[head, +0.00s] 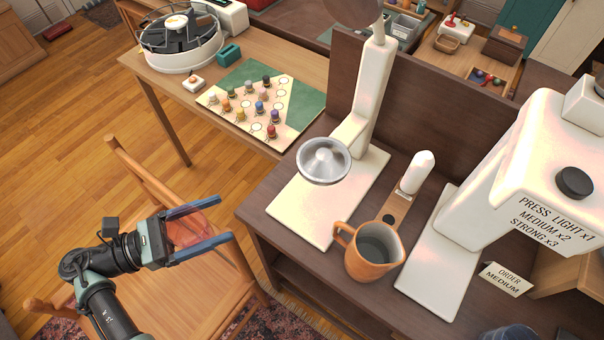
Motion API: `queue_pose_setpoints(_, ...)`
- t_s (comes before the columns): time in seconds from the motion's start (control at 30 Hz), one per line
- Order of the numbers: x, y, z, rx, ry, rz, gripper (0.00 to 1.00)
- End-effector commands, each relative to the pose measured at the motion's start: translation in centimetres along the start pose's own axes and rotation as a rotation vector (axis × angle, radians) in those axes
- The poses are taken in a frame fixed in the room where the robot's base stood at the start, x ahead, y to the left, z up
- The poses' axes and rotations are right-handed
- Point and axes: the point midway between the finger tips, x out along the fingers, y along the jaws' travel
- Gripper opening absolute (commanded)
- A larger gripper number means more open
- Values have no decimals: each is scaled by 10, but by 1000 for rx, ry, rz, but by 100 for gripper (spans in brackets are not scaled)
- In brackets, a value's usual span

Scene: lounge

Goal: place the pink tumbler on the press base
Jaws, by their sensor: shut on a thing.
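My gripper (224,219) is at the lower left, in front of a wooden chair and left of the dark counter. Its two blue fingers are shut on the pink tumbler (188,230), a see-through reddish-pink cup between them, clear of the counter. The fingers partly hide it. The press base (436,268) is a white slab at the right of the counter, under a white machine (505,195) with a black knob and press-count lettering. The visible front part of the base is bare.
An orange jug (372,258) stands just left of the press base. A white stand with a metal funnel (324,160) is further left. An order card (506,279) reads medium. The wooden chair (205,285) is beside my arm.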

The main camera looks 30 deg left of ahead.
Motion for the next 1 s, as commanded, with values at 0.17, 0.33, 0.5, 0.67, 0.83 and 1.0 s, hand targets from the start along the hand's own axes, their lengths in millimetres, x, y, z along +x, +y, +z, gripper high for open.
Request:
queue_pose_setpoints(0.17, 15, -2, -2, -3, 1, -4, 9)
queue_pose_setpoints(0.33, 37, -3, -1, -5, 2, -6, 9)
queue_pose_setpoints(0.5, 74, -4, -2, -6, 3, -6, 9)
queue_pose_setpoints(0.67, 117, -3, -3, -4, 3, -5, 9)
queue_pose_setpoints(0.83, 162, -3, -4, -4, 1, -4, 9)
queue_pose_setpoints(1.0, 194, -2, -4, -4, 1, -1, 9)
